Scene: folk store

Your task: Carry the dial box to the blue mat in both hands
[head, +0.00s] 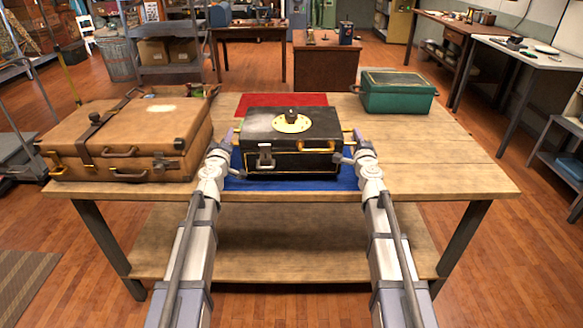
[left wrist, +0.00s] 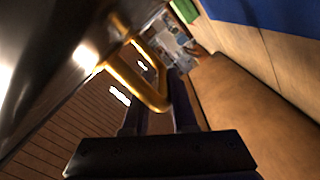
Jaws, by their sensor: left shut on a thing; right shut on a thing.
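The dial box (head: 293,160) is black with gold trim, a round brass dial on its lid and a brass handle at each side. It is level over the blue mat (head: 290,184), which shows in front of it and at its sides. I cannot tell whether its base touches the mat. My left gripper (head: 231,139) is shut on the left handle, and this brass handle (left wrist: 150,88) shows between its fingers in the left wrist view. My right gripper (head: 352,142) is shut on the right handle. The mat under the box is hidden.
A brown suitcase (head: 135,138) lies on the wooden table (head: 440,165) close to the left of my left gripper. A red mat (head: 258,101) lies behind the box. A green case (head: 397,92) stands at the back right. The table's right side is clear.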

